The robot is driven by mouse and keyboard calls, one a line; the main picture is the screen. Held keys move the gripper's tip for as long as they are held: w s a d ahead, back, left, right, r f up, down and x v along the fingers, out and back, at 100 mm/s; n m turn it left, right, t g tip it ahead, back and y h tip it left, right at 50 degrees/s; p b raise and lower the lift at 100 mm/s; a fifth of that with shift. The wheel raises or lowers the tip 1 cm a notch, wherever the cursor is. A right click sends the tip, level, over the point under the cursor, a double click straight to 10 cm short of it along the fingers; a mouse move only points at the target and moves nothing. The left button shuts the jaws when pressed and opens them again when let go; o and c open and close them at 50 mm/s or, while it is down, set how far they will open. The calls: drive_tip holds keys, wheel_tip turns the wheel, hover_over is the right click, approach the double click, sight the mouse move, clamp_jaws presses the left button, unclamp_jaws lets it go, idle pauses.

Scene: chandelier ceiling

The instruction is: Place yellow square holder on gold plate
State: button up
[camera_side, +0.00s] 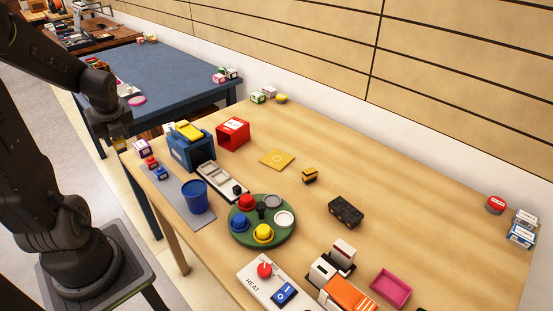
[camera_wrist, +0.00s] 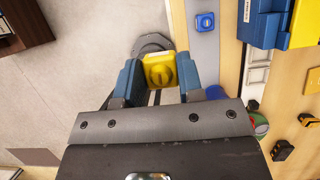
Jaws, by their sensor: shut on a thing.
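My gripper (camera_wrist: 160,76) is shut on the yellow square holder (camera_wrist: 159,70), which sits between its two blue-grey fingers in the wrist view. The holder has a round knob-like face with a dark slot. In the side view my gripper (camera_side: 121,124) hangs near the left edge of the wooden table, and the holder (camera_side: 119,145) shows only as a small yellow patch beneath it. In the wrist view grey floor lies behind the holder. The gold plate (camera_side: 277,159) is a thin flat square lying bare on the wooden table, well to the right of my gripper.
Between my gripper and the plate stand a blue box with a yellow lid (camera_side: 191,150) and a red box (camera_side: 233,134). A black-and-yellow block (camera_side: 310,176) lies right of the plate.

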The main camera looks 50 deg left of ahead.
drive_tip(key=w+m, duration=0.1)
drive_tip(key=w, duration=0.8)
drive_tip(key=m+t, duration=0.2)
drive_tip(key=m, duration=0.1)
hover_over(269, 160)
drive_tip(key=d, duration=0.1)
drive_tip(key=f, duration=1.2)
drive_tip(key=shift+s+f, duration=0.2)
drive_tip(key=shift+s, duration=0.15)
drive_tip(key=shift+d+f, duration=0.1)
drive_tip(key=shift+f, duration=1.95)
drive_tip(key=shift+f, duration=0.15)
drive_tip(key=o, duration=0.9)
